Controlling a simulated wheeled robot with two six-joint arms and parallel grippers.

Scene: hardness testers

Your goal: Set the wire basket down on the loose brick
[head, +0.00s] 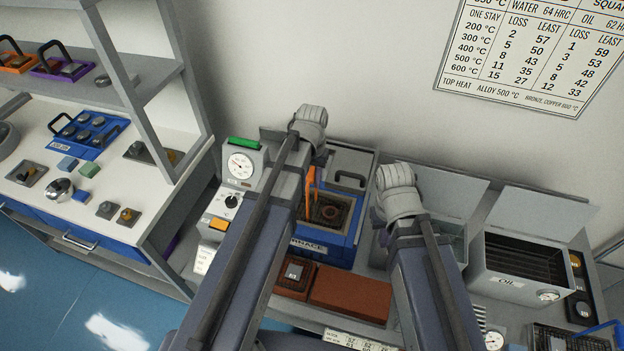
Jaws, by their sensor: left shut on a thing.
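A dark wire basket (330,212) with an orange upright handle shows just right of my left forearm, over the square opening of the blue furnace (341,251). I cannot tell its height exactly. My left gripper (311,178) is at the handle and shut on it, mostly hidden behind my own wrist and forearm. A plain reddish-brown brick (350,292) lies in front of the furnace. A darker brick-coloured piece (294,287) with a small grey block on it lies beside it on the left. My right arm's wrist is right of the furnace; its gripper is hidden.
A gauge unit (241,166) stands left of the furnace. Another wire basket (570,340) with a blue handle is at the lower right. A shelf (130,85) stands left.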

